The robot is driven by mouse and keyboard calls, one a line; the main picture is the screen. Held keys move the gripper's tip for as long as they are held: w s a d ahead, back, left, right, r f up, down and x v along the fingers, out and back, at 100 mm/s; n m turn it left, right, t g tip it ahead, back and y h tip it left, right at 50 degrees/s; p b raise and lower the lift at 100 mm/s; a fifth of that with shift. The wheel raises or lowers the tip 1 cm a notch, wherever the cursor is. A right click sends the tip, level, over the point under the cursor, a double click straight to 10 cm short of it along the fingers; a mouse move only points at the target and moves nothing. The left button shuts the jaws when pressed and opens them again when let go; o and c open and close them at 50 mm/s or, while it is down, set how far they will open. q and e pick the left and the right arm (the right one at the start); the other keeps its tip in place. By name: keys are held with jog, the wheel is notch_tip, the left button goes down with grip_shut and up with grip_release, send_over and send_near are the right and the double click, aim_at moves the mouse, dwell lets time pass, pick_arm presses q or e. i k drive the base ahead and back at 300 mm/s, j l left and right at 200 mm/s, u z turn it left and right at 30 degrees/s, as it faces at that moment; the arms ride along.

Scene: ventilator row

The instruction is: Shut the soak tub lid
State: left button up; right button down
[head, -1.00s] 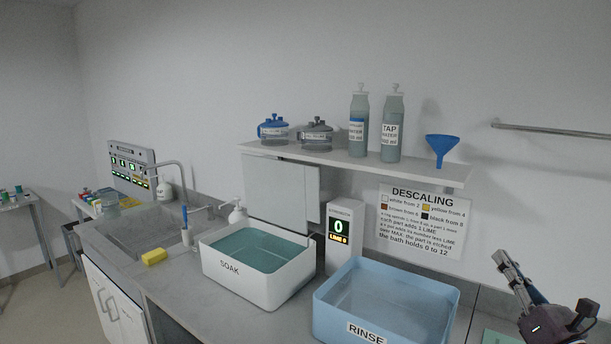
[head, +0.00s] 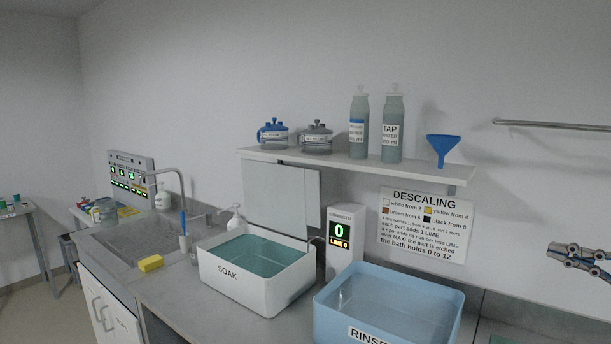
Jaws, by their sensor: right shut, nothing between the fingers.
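The white soak tub (head: 234,279) stands on the counter, labelled SOAK, with teal liquid inside. Its grey lid (head: 281,197) stands upright behind the tub's back edge, so the tub is open. My right gripper (head: 556,252) is at the far right edge, shut and empty, pointing left. It is well away from the tub and lid, on the far side of the rinse tub. My left gripper is not in view.
The blue rinse tub (head: 391,308) stands right of the soak tub. A strength display (head: 340,250) stands between them at the back. A soap pump (head: 234,217) and sink (head: 146,245) are left.

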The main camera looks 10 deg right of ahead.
aim_at(284, 199)
jog(key=i+u, duration=0.25)
jog(key=i+l+u, duration=0.1)
jog(key=i+u, duration=0.15)
jog(key=i, duration=0.15)
jog(key=i+u, duration=0.1)
jog(key=i, duration=0.95)
